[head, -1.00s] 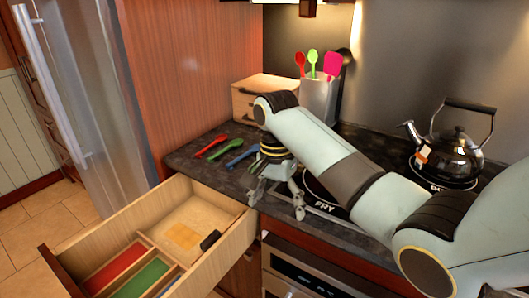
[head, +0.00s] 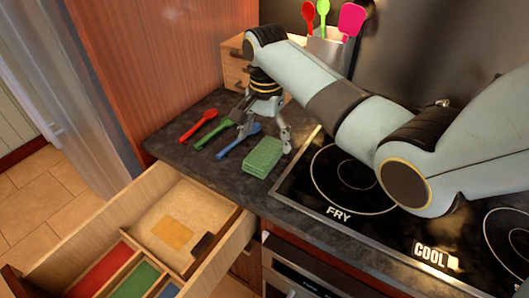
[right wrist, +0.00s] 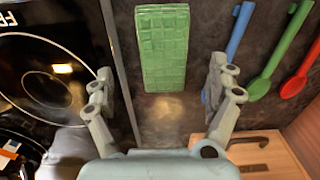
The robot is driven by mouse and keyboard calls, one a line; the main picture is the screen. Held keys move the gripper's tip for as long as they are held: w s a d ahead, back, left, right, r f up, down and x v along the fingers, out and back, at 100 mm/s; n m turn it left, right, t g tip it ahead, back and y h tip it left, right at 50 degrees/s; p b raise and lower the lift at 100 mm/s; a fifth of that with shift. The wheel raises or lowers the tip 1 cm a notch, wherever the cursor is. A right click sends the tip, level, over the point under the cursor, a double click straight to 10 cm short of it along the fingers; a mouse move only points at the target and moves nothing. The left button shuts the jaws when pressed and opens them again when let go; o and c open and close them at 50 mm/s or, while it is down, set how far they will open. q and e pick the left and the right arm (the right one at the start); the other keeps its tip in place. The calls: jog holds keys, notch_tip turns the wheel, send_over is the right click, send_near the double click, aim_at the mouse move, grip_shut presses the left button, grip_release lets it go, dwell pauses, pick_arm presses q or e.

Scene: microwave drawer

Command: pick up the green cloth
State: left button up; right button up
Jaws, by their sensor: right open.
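The green cloth (head: 262,157) lies folded flat on the dark counter, just left of the stove. It also shows whole in the right wrist view (right wrist: 163,47). My right gripper (head: 264,136) is open and empty above the counter, just behind the cloth in the head view. In the right wrist view its fingers (right wrist: 161,80) are spread wider than the cloth, which lies ahead between their lines. The gap in height is hard to tell. My left gripper is not in view.
Red (head: 199,126), green (head: 216,135) and blue (head: 238,142) spoons lie left of the cloth. The cooktop (head: 322,207) is close on the right. An open drawer (head: 222,256) with coloured compartments juts out below. A small wooden drawer box (head: 235,70) stands behind the gripper.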

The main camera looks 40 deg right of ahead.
aim_at(265, 151)
jog(key=shift+w+f, duration=0.1)
jog(key=shift+f, duration=0.3)
notch_tip(265, 151, down, 4)
jog(key=shift+w+d+f, duration=0.1)
jog(key=shift+w+f, duration=0.05)
jog(key=shift+f, duration=0.25)
jog(key=c, duration=0.4)
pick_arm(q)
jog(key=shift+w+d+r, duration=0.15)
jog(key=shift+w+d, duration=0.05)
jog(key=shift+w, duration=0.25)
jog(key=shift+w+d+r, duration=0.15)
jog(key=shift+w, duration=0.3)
pick_arm(e)
jog(key=c, duration=0.8)
